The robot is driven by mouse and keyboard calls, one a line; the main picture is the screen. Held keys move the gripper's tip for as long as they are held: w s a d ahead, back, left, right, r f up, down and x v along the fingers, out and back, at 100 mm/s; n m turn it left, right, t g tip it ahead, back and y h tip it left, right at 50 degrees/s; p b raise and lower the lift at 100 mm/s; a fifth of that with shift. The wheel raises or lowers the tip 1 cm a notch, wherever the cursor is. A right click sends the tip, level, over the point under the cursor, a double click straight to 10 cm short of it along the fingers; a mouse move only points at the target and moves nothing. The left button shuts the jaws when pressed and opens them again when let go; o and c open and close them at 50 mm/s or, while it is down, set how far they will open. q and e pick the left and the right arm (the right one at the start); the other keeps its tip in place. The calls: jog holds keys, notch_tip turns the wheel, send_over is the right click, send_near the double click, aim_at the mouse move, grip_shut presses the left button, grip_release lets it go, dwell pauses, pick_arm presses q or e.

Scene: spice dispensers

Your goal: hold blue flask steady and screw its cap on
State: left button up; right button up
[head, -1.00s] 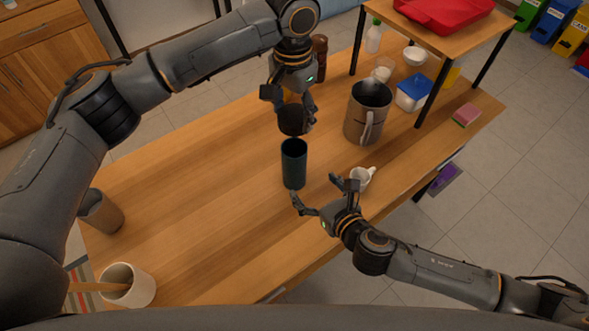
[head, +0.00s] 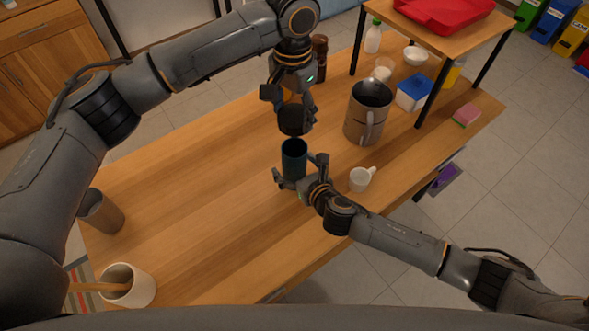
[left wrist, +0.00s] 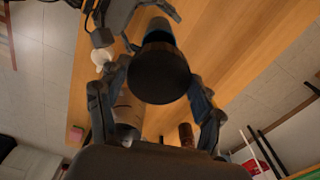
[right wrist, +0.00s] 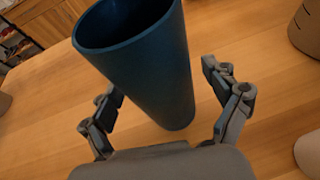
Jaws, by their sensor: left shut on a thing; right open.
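The blue flask (head: 294,158) stands upright and uncapped on the wooden table, its dark opening facing up. It fills the middle of the right wrist view (right wrist: 150,65). My right gripper (head: 300,172) is open, with its fingers on either side of the flask's lower part; in the right wrist view gaps show between fingers and flask. My left gripper (head: 295,108) is shut on the dark round cap (head: 294,122) and holds it just above and slightly behind the flask's mouth. The cap (left wrist: 158,73) hides part of the flask in the left wrist view.
A white cup (head: 361,179) stands just right of my right gripper. A large grey-brown pitcher (head: 366,115) stands behind it. A brown bottle (head: 320,58) is behind my left gripper. A raised shelf (head: 455,40) covers the back right. The table's left middle is clear.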

jog(key=c, duration=1.8)
pick_arm(q)
jog(key=shift+f, duration=2.5)
jog(key=shift+f, duration=0.9)
jog(key=shift+f, duration=0.55)
pick_arm(e)
jog(key=shift+s+f, duration=0.1)
grip_shut()
